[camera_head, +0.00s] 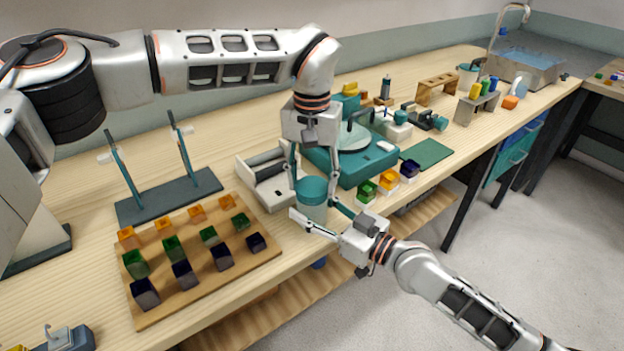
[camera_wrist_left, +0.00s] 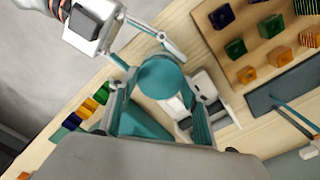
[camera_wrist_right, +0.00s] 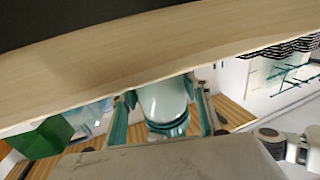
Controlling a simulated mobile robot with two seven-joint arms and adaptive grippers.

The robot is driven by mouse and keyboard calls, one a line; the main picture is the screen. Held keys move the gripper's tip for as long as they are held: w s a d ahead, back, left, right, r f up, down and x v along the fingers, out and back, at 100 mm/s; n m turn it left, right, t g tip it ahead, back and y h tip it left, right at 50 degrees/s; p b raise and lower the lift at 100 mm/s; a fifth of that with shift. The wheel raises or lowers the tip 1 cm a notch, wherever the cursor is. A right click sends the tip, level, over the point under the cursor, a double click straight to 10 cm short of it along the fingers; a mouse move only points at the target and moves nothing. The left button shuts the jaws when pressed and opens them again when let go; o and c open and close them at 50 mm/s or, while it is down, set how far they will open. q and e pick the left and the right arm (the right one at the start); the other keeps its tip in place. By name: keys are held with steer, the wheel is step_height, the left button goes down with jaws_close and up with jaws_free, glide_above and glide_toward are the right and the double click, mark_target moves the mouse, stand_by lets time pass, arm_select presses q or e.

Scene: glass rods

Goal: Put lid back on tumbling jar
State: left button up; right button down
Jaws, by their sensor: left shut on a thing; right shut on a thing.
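The jar (camera_head: 313,214) is a pale, cloudy cylinder standing upright near the table's front edge. Its round teal lid (camera_head: 312,187) is at the jar's mouth, lined up with it; I cannot tell whether it is fully seated. My left gripper (camera_head: 313,180) reaches down from above and is shut on the lid, one finger each side. The lid's flat top shows in the left wrist view (camera_wrist_left: 160,78). My right gripper (camera_head: 322,214) comes from the front right and is shut around the jar's body. The right wrist view shows the pale body (camera_wrist_right: 162,98) between its fingers.
A wooden board (camera_head: 200,284) with several coloured glass cubes lies left of the jar. A white open tray (camera_head: 262,186) and a teal machine (camera_head: 368,170) stand close behind. Small coloured cubes (camera_head: 388,180) sit to the right. The table's front edge is close.

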arm_select(q)
steer(key=o, duration=0.7)
steer(key=shift+c, duration=0.2)
steer(key=shift+r, duration=2.3)
steer(key=shift+c, duration=0.3)
